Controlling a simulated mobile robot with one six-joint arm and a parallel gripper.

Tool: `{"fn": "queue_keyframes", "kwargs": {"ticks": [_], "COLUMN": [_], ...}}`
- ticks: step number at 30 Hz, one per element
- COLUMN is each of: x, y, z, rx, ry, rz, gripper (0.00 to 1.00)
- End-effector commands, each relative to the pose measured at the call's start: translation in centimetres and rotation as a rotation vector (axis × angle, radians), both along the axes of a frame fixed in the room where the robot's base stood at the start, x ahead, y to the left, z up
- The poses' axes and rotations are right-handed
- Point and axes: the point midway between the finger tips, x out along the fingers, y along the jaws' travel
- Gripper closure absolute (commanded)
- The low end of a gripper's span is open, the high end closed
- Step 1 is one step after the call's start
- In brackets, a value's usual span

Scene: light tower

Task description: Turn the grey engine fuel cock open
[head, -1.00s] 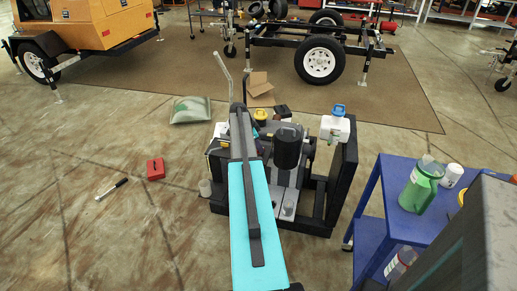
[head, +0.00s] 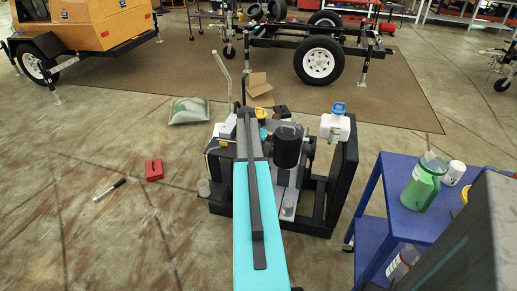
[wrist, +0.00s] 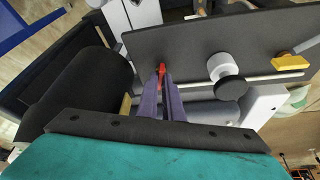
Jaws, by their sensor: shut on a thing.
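In the wrist view my gripper (wrist: 163,84) is shut, with its two fingers close together on a small red lever (wrist: 161,70). The lever stands at a dark grey panel (wrist: 195,38). I cannot make out a separate grey fuel cock; the fingers may hide part of it. In the head view the engine unit (head: 288,147), with a black cylinder, sits low on the floor in a dark frame. My arm covers its left middle and hides my gripper there.
Beside the lever in the wrist view are a white and black knob (wrist: 228,77) and a yellow handle (wrist: 290,62). In the head view a white tank (head: 336,127) with a blue cap stands right of the engine. A blue cart (head: 400,218) is close on the right.

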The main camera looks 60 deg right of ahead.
Motion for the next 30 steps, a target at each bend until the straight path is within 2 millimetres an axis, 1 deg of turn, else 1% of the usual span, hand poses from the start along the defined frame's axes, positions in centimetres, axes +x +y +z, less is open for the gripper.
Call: {"fn": "queue_keyframes", "kwargs": {"ticks": [1,9,15,21,30], "x": [-0.53,-0.66,-0.66,-0.71,-0.69], "y": [0.12,0.08,0.04,0.01,0.02], "z": [-0.17,-0.16,-0.16,-0.18,-0.19], "rx": [0.003,0.004,0.005,0.005,0.006], "ry": [0.006,0.007,0.007,0.008,0.009], "rz": [0.030,0.211,0.304,0.349,0.362], "gripper": [1.00,1.00,1.00,1.00,1.00]}}
